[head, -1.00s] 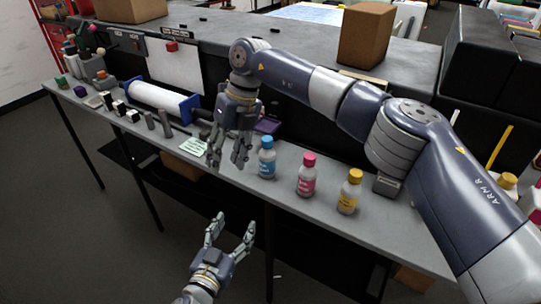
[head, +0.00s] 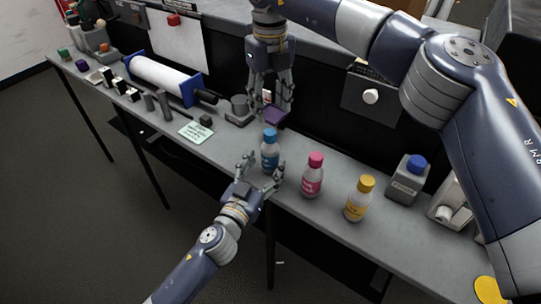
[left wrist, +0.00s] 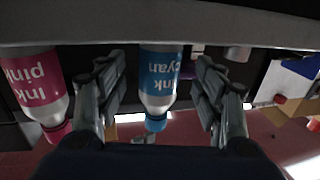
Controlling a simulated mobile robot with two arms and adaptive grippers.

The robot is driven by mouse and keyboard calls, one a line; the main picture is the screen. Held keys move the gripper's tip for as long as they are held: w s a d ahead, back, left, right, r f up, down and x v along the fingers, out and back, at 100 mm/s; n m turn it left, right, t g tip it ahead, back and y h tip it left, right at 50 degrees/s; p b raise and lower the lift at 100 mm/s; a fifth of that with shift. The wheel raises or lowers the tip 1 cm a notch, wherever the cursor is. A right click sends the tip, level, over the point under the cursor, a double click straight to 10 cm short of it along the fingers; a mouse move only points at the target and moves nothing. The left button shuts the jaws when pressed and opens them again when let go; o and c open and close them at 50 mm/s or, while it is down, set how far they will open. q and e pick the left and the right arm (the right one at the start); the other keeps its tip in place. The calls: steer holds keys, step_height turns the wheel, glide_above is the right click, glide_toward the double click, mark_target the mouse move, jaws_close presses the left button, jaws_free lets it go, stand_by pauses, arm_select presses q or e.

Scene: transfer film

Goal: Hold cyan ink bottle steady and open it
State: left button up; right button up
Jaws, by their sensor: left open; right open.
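The cyan ink bottle (head: 270,152) stands upright on the grey bench, its blue cap on. My left gripper (head: 262,172) is open at the bench's front edge, with its fingers on either side of the bottle. In the left wrist view the cyan bottle (left wrist: 160,80) appears upside down between the two open fingers (left wrist: 160,95), with gaps on both sides. My right gripper (head: 272,105) is open, pointing down above and behind the cyan bottle, over a small purple object. It is apart from the bottle.
A pink ink bottle (head: 313,176) and a yellow ink bottle (head: 359,198) stand to the right; the pink one (left wrist: 35,90) also shows in the left wrist view. A pale green note (head: 196,132) and a white roller (head: 160,80) lie left. A blue-capped container (head: 407,180) stands at right.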

mark_target(266, 163)
arm_select(q)
steer(key=shift+x, duration=2.2)
jaws_close()
